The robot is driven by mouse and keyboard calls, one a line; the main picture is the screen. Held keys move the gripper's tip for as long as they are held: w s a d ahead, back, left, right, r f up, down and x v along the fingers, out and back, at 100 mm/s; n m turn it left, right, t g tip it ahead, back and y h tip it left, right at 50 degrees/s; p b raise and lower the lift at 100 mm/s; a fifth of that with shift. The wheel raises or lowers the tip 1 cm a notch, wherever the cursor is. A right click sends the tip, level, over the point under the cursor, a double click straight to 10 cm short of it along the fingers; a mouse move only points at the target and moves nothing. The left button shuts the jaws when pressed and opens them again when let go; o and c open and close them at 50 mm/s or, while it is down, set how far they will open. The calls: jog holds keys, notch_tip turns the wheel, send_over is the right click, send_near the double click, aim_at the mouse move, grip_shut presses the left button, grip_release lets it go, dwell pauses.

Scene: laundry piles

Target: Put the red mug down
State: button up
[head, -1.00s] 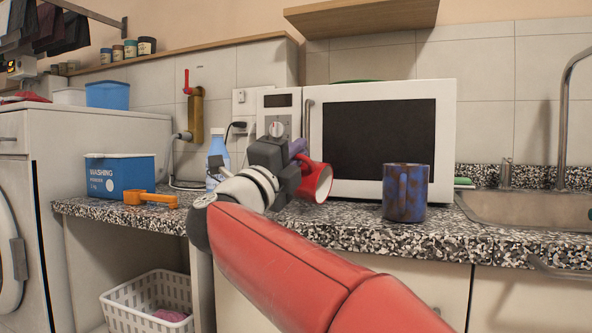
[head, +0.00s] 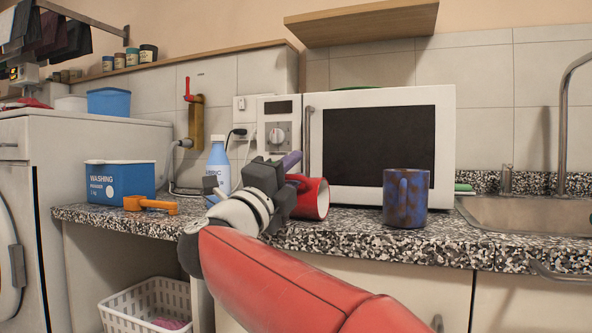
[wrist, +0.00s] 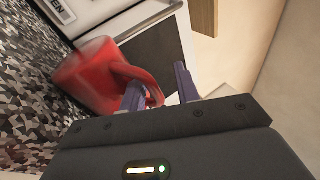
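The red mug (head: 312,198) is on its side at the counter in front of the microwave, its mouth facing right in the head view. Whether it fully rests on the counter is hard to tell. My gripper (head: 291,170) is just left of and above it, partly hiding it.
A blue-brown mug (head: 405,197) stands to the right on the speckled counter (head: 350,232). The microwave (head: 318,150) is behind. The sink (head: 530,215) is far right.

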jog(key=v, duration=1)
jog(key=shift+s+a+b, duration=0.15)
jog(key=shift+s+b, duration=0.1)
jog(key=shift+b, duration=0.2)
jog(key=shift+f, duration=0.1)
jog(key=o, duration=1.5)
jog(key=v, duration=0.8)
